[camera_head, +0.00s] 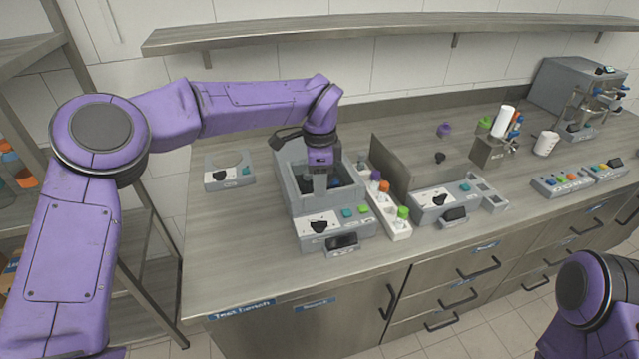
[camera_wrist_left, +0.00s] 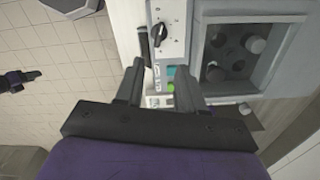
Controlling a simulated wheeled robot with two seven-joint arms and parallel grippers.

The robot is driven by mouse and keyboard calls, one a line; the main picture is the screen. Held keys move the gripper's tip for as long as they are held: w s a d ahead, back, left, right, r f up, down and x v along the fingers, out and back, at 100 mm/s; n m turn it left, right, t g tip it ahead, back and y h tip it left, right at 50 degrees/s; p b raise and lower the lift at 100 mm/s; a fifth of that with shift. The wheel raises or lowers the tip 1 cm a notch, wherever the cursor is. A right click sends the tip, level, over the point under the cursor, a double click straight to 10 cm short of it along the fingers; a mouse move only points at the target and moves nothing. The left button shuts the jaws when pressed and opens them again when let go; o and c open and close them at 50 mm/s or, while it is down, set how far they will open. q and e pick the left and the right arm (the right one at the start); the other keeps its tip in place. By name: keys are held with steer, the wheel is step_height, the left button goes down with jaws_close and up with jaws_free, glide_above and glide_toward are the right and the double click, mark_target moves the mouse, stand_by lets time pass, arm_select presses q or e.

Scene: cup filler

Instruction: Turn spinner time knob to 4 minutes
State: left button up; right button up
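The grey machine with a square well, which I take as the spinner (camera_head: 348,222), stands on the left part of the bench. Its black time knob (camera_head: 319,227) sits on a white dial panel at the front; the dial marks are too small to read. In the left wrist view the knob (camera_wrist_left: 158,35) is ahead of the fingertips, and round holes show in the dark well. My left gripper (camera_head: 321,190) is above the machine, behind the knob and apart from it. In the wrist view its fingers (camera_wrist_left: 158,72) are spread with nothing between them. My right gripper is out of view.
A white rack (camera_head: 398,227) with coloured-cap tubes stands close right of the machine, beside an upright grey panel (camera_head: 390,165). Another device with a black knob (camera_head: 439,201) is further right. A small grey unit (camera_head: 229,172) is at the left. The bench front left is clear.

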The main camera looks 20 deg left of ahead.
arm_select(q)
steer(key=shift+r, duration=0.15)
step_height(320, 180, up, 11)
steer(key=b, duration=0.3)
glide_above(317, 222)
steer(key=shift+w+d+f, duration=0.15)
steer(key=shift+d+f, duration=0.05)
steer(key=shift+d, duration=0.05)
steer(key=w+d+f+m+g+y+p, duration=0.15)
steer(key=d+f+y, duration=0.25)
steer(key=f, duration=1)
steer(key=shift+n, duration=0.25)
steer(key=p+x, duration=0.2)
steer(key=x, duration=0.3)
steer(key=p+x, duration=0.2)
steer(key=x, duration=0.2)
steer(key=shift+s+a+f, duration=0.15)
steer(key=shift+a+f, duration=0.1)
steer(key=shift+a, duration=0.1)
steer(key=shift+f, duration=0.15)
steer(key=shift+s+a, duration=0.1)
steer(key=shift+s, duration=0.1)
